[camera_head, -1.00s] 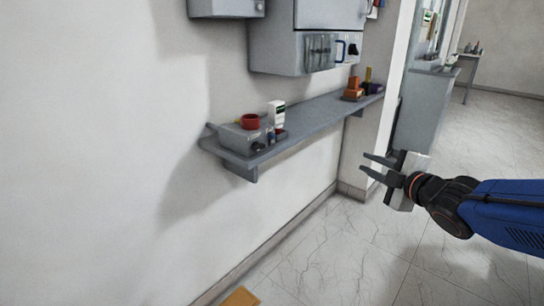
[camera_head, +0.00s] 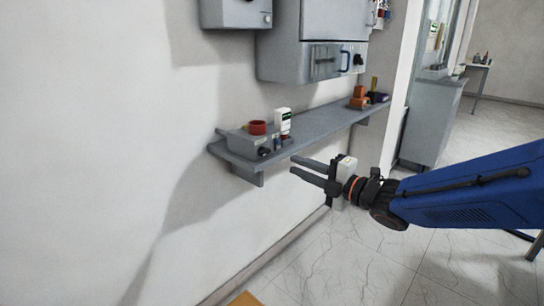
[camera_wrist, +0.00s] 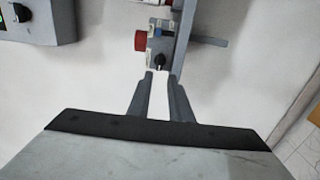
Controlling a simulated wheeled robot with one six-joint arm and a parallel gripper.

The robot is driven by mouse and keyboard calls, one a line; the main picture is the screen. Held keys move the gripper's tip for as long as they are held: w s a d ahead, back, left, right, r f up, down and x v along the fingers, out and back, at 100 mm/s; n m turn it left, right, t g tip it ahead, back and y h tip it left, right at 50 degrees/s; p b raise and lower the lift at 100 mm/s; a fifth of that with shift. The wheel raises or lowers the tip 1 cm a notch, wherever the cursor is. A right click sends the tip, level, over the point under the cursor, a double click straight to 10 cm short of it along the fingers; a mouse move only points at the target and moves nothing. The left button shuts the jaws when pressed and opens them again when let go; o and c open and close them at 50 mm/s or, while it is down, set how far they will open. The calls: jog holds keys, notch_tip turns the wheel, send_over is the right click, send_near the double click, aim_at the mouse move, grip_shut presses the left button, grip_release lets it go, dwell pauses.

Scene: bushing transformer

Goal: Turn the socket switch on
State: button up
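A small grey box (camera_head: 243,143) sits on the near left end of the wall shelf, with a red round part (camera_head: 257,128) on top and a black knob (camera_head: 264,152) on its front. The box also shows top centre in the wrist view (camera_wrist: 151,46), with the red part at its left and the black knob (camera_wrist: 160,62) facing me. I cannot read the knob's setting. My gripper (camera_head: 293,165) is open and empty, with a gap between its two fingers. It is to the right of the box in the head view, apart from it. In the wrist view, the fingertips (camera_wrist: 160,74) lie just below the knob.
The grey shelf (camera_head: 325,124) runs along the wall. A white item (camera_head: 283,121) stands by the box, and orange blocks (camera_head: 359,98) are farther along. A grey wall cabinet (camera_head: 290,62) hangs above. The floor below the shelf is clear.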

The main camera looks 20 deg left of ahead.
aim_at(267, 153)
jog(key=x, duration=1)
jog(key=shift+w+a, duration=0.2)
jog(key=shift+a, duration=0.1)
jog(key=shift+c, duration=0.6)
grip_shut()
